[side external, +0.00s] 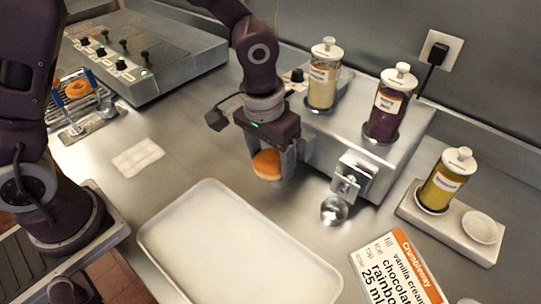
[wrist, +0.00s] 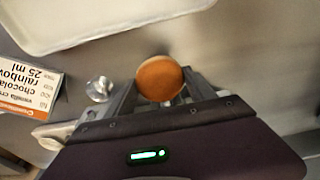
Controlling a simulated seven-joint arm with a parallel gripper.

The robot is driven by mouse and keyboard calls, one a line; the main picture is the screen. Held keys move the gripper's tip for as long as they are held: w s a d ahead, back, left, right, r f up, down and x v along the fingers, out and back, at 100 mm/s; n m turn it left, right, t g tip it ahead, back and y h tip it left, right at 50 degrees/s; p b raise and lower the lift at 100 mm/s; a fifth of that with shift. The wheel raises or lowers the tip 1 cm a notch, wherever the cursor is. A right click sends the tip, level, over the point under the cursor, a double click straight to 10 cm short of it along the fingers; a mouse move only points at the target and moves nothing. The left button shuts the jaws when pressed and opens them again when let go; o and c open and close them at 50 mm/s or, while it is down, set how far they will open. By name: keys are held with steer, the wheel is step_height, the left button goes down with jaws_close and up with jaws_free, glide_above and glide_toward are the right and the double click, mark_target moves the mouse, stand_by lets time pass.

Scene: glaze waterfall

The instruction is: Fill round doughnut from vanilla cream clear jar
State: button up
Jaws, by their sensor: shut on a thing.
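My gripper (side external: 268,172) is shut on a round brown doughnut (side external: 266,163) and holds it above the metal counter, left of the filling machine (side external: 325,135). In the wrist view the doughnut (wrist: 160,78) sits between the fingers. A clear jar of pale cream (side external: 322,88) with a white lid stands on the machine. A clear jar of dark purple filling (side external: 386,118) stands to its right. Their labels are too small to read. The machine's front block (side external: 352,176) faces the counter, right of the doughnut, with a round metal piece (side external: 334,210) below it.
A pale empty tray (side external: 235,250) lies in front. An order card (side external: 400,270) lies to its right. A yellow jar (side external: 440,183) stands on a small base (side external: 462,238) at right. A ring doughnut (side external: 77,89) is on a rack at left, near a control box (side external: 150,55).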

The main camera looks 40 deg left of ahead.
steer(key=shift+s, duration=2.05)
steer(key=r, duration=0.1)
steer(key=s+r, duration=0.2)
steer(key=r, duration=0.1)
